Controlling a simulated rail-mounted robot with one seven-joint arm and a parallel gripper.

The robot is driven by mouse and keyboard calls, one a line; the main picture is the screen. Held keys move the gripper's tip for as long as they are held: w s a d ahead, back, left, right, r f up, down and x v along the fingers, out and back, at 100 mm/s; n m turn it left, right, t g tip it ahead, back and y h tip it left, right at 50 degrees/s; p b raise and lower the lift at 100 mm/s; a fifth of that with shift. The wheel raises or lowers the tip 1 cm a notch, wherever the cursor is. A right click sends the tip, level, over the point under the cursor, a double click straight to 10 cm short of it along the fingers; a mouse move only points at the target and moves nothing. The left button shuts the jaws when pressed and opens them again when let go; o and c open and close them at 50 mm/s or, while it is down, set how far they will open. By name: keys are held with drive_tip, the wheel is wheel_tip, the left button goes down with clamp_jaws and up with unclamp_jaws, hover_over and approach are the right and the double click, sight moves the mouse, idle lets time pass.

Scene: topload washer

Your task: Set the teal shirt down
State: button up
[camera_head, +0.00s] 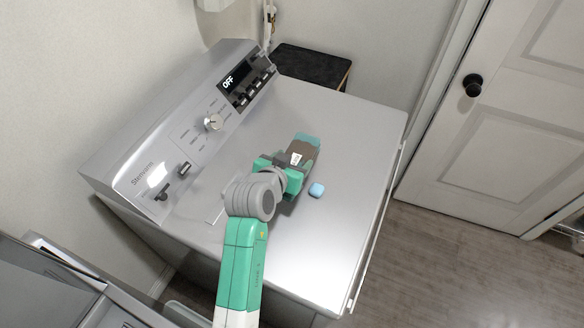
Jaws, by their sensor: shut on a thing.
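The teal shirt (308,139) shows as a small patch of teal cloth at the far end of my gripper (304,148), over the right-middle of the appliance top. My gripper is shut on the shirt, and the hand hides most of the cloth and the fingertips. I cannot tell whether the cloth touches the metal top below it.
The appliance's smooth grey top (345,130) is largely clear. A small light blue block (316,189) lies on it, right of my wrist. The control panel (205,125), with a knob and an OFF display, rises along the left. A black-topped stand (312,66) is behind.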

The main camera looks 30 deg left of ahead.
drive_tip(key=shift+f, duration=1.4)
drive_tip(key=shift+f, duration=0.25)
drive_tip(key=o, duration=1.1)
drive_tip(key=shift+c, duration=0.2)
drive_tip(key=shift+r, duration=0.25)
drive_tip(key=p+v, duration=0.1)
drive_tip(key=v, duration=1.1)
